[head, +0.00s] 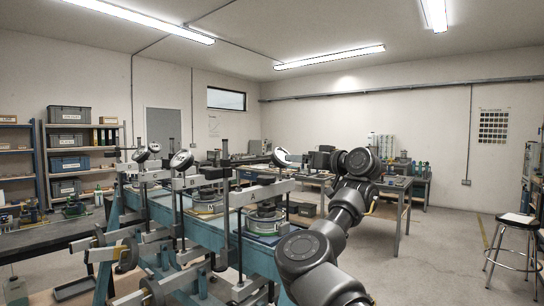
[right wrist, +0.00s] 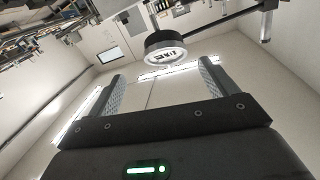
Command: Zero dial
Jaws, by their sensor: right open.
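Several lever frames stand in a row on a blue bench (head: 215,238). Each has a post and crossbar, and round dials sit on top: a left dial (head: 141,155), a middle dial (head: 181,160) and a right dial (head: 282,157). My right arm reaches in from the bottom right, its wrist close to the right dial; its fingers cannot be made out in the head view. In the right wrist view my right gripper (right wrist: 162,69) is open and empty, with a dark-rimmed round dial (right wrist: 166,50) beyond and between its fingertips. Pointer positions are too small to read. My left gripper is out of view.
Round metal drums (head: 265,220) sit under the crossbars, and round weights (head: 128,254) hang at the near side. Shelves with grey boxes (head: 68,114) stand at the left. A stool (head: 516,221) is at the right, with clear floor before it.

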